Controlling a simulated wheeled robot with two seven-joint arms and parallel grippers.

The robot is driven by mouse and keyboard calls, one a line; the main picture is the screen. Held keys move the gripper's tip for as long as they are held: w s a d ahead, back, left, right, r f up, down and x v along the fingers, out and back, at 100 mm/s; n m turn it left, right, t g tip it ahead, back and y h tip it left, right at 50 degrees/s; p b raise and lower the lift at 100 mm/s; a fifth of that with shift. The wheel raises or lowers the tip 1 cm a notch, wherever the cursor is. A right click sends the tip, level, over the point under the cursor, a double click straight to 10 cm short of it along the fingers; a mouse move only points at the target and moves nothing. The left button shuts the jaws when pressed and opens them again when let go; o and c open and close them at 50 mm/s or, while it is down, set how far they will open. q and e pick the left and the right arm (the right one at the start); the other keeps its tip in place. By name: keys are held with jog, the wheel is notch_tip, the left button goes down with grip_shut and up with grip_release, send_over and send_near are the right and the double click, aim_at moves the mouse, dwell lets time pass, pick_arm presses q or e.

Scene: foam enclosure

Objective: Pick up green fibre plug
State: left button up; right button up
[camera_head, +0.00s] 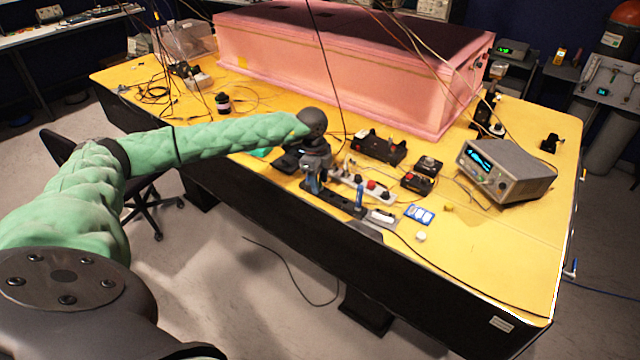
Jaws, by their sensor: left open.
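My left gripper (335,190) is open over the front edge of the yellow table (480,250), at the end of my green-sleeved arm. Its blue-tipped fingers are spread apart, with nothing visibly held between them. I cannot make out a green fibre plug with certainty. A small teal-green patch (260,152) shows on the table just below my left forearm, partly hidden by it; I cannot tell what it is. My right gripper is not in view.
A power strip (372,186), small black boxes (378,147) and a blue-and-white card (419,215) crowd the table near the gripper. An oscilloscope (505,170) stands to the right. A large pink foam enclosure (330,85) fills the back. The front right tabletop is mostly clear.

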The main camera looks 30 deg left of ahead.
pick_arm(q)
grip_shut()
jog(key=shift+r, duration=0.15)
dwell(0.4)
